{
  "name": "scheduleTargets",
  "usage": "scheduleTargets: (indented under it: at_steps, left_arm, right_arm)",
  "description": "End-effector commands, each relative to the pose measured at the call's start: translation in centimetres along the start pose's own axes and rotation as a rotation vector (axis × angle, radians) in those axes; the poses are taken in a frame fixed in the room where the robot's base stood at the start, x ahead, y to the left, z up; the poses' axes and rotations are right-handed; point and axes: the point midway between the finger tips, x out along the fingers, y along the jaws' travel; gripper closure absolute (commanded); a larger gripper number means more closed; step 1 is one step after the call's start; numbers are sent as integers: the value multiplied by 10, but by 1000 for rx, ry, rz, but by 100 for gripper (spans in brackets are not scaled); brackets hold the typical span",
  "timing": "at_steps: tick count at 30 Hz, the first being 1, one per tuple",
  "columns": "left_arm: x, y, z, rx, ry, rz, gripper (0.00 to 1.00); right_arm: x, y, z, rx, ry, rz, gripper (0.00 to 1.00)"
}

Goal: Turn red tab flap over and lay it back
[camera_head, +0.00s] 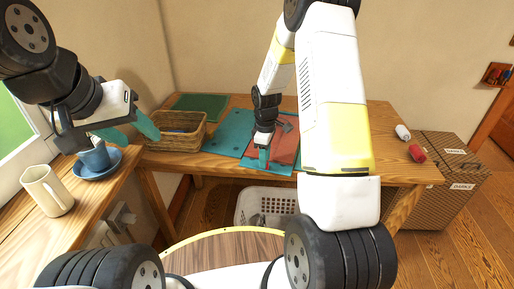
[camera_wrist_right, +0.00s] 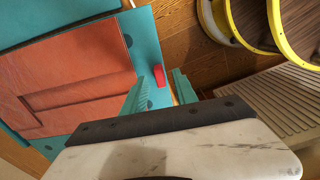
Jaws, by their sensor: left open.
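A red-brown leather folder or flap (camera_head: 285,145) lies on a teal mat (camera_head: 233,134) on the wooden table. In the right wrist view the flap (camera_wrist_right: 70,65) lies flat with a strip-like fold, and a small red tab (camera_wrist_right: 160,75) sits by its edge. My right gripper (camera_head: 264,157) is low at the mat's front. In its wrist view the teal fingers (camera_wrist_right: 162,82) are apart, with the tab showing between them; contact cannot be told. My left gripper (camera_head: 128,128) is open, above and beside a blue cup, away from the flap.
A wicker basket (camera_head: 177,145) and green mat (camera_head: 199,105) are at the table's left. A white laundry basket (camera_head: 243,205) is below the front edge.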

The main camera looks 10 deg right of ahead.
Motion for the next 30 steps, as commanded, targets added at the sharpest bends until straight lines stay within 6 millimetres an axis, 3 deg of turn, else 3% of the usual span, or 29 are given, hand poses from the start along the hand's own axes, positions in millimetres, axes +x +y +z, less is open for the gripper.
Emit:
scheduleTargets:
  at_steps: [4,13,19,30]
  left_arm:
    - [0,0,0,0,0,0,49]
    - [0,0,0,0,0,0,49]
    - [0,0,0,0,0,0,49]
    - [0,0,0,0,0,0,49]
  right_arm:
    - [13,0,0,0,0,-1,65]
    - [16,0,0,1,0,1,65]
    - [16,0,0,1,0,1,100]
    - [16,0,0,1,0,1,100]
